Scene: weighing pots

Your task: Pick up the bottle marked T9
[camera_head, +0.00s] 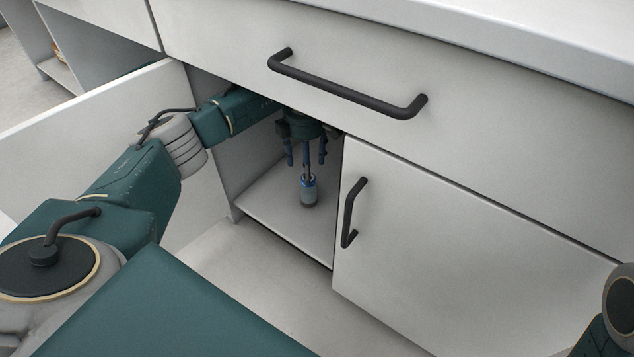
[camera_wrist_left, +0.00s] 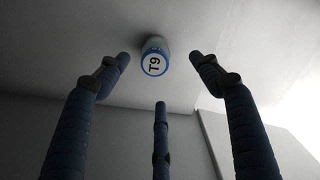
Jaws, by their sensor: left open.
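The bottle marked T9 (camera_head: 309,192) stands on the floor of the open cabinet, small with a blue and grey body. In the left wrist view the bottle (camera_wrist_left: 155,57) shows a white round top reading T9 with a blue rim. My left gripper (camera_head: 306,156) reaches into the cabinet and points down above the bottle. Its three fingers are spread; in the left wrist view the gripper (camera_wrist_left: 159,75) is open and empty, with the bottle beyond the fingertips. My right gripper is out of view; only part of my right arm shows at the lower right.
The open cabinet door (camera_head: 110,125) stands on the left. A closed door (camera_head: 450,250) with a black handle (camera_head: 350,212) borders the cabinet on the right. A closed drawer (camera_head: 470,110) lies above. The cabinet floor (camera_head: 270,218) around the bottle looks clear.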

